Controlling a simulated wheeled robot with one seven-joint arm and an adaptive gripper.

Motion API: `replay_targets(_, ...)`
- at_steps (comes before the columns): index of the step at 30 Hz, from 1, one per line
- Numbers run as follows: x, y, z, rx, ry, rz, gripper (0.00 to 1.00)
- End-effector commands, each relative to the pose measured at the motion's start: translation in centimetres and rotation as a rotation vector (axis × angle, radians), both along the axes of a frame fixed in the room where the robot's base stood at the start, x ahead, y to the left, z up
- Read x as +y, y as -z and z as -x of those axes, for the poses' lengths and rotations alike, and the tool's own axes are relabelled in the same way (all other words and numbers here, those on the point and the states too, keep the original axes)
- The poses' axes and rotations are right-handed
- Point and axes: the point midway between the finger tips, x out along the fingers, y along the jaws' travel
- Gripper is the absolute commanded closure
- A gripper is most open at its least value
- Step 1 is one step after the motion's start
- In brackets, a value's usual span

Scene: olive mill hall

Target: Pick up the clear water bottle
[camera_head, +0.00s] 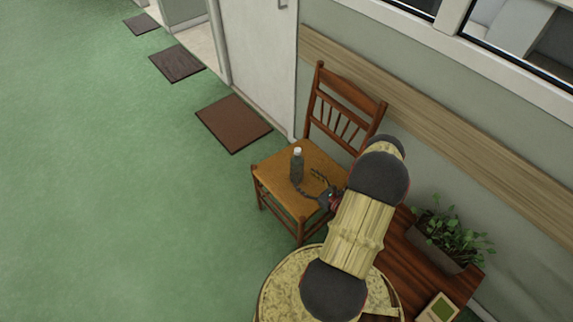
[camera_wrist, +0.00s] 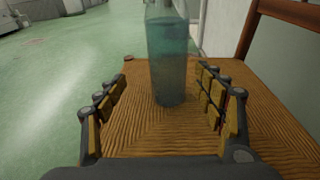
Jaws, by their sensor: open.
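The clear water bottle (camera_head: 297,165) stands upright on the woven seat of a wooden chair (camera_head: 278,188), with a white cap on top. In the wrist view the bottle (camera_wrist: 167,62) stands ahead of my gripper (camera_wrist: 163,103), roughly centred between the two fingers, and its top is cut off by the frame. My gripper (camera_head: 309,188) is open and empty, low over the seat. A finger stands on each side of the bottle's line, with visible gaps. I cannot tell exactly how far the bottle is from the palm.
The chair's backrest (camera_head: 343,110) rises behind the seat. A dark wooden table (camera_head: 425,262) with a planter of leafy plants (camera_head: 450,236) stands at the right by the wall. A brown doormat (camera_head: 234,123) lies by a door. Green floor (camera_head: 110,190) is free at the left.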

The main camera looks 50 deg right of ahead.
Motion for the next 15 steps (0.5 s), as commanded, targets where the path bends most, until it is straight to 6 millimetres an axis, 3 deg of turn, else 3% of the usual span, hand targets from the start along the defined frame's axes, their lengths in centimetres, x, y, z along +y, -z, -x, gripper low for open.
replay_targets(5, -0.9, -0.6, -0.8, -0.027, 0.030, 0.010, 0.31)
replay_targets(15, -1.4, -0.4, -4.6, -0.027, 0.026, 0.012, 0.31)
